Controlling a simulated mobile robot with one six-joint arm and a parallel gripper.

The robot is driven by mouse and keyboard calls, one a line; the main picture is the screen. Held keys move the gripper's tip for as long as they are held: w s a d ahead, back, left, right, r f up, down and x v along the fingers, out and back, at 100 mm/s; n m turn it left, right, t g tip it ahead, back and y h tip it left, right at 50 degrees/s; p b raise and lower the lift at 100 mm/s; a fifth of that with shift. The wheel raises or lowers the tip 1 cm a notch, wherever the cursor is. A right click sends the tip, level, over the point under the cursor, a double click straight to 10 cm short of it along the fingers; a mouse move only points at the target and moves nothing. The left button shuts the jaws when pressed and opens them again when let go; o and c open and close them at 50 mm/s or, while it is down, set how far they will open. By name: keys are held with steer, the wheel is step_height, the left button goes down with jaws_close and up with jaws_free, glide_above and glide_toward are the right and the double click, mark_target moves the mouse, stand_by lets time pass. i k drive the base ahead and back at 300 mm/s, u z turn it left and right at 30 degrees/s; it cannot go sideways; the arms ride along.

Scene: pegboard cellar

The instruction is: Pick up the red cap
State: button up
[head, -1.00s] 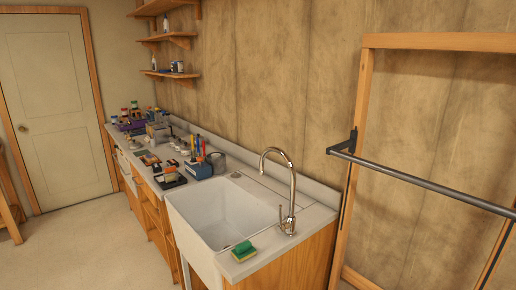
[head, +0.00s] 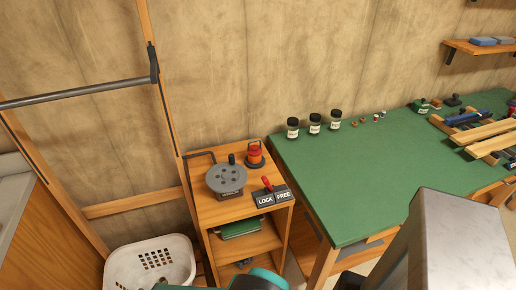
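I cannot pick out a red cap for certain in the head view. Several small cap-like pieces (head: 362,121) lie on the green bench top (head: 345,180), right of three dark-lidded jars (head: 314,123). They look brownish, orange or pale, and are too small to tell apart. A red-orange object with a dark base (head: 255,155) stands at the back of a small wooden stand (head: 215,212). A red lever (head: 267,184) rises from a plate marked LOCK and FREE (head: 273,197). My gripper's fingers are not in view.
A grey round device (head: 227,180) sits on the stand. A white basket (head: 150,265) is on the floor at left. Wooden bars (head: 485,130) and tools crowd the bench's right part. A large grey block (head: 455,245) hides the lower right.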

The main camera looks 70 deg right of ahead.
mark_target(254, 150)
steer(key=z, duration=0.35)
steer(key=k, duration=0.9)
